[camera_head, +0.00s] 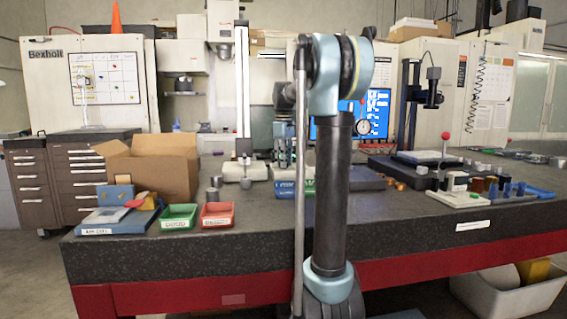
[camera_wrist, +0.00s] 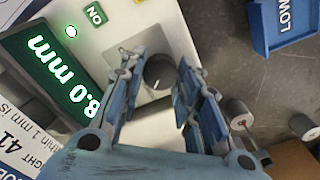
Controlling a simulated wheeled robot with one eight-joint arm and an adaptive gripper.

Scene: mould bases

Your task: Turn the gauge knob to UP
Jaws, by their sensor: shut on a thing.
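The gauge box (camera_wrist: 165,20) fills the upper left of the wrist view, pale, with a green-lit screen (camera_wrist: 55,75) reading 8.0 mm and a small green label, apparently ON. A dark round knob (camera_wrist: 158,72) sits on a grey plate on it. My gripper (camera_wrist: 160,76) has its blue fingers on either side of the knob and is shut on it. No UP mark can be read; my fingers cover part of the face. In the head view my gripper (camera_head: 283,158) is at the back of the bench, and the knob cannot be made out.
A blue bin (camera_wrist: 262,45) marked LOW and several grey cylinders (camera_wrist: 237,112) lie beside the gauge. In the head view, a tall stand (camera_head: 243,95) rises left of my gripper. Green (camera_head: 179,224) and red (camera_head: 216,222) trays and a cardboard box (camera_head: 165,170) are further left.

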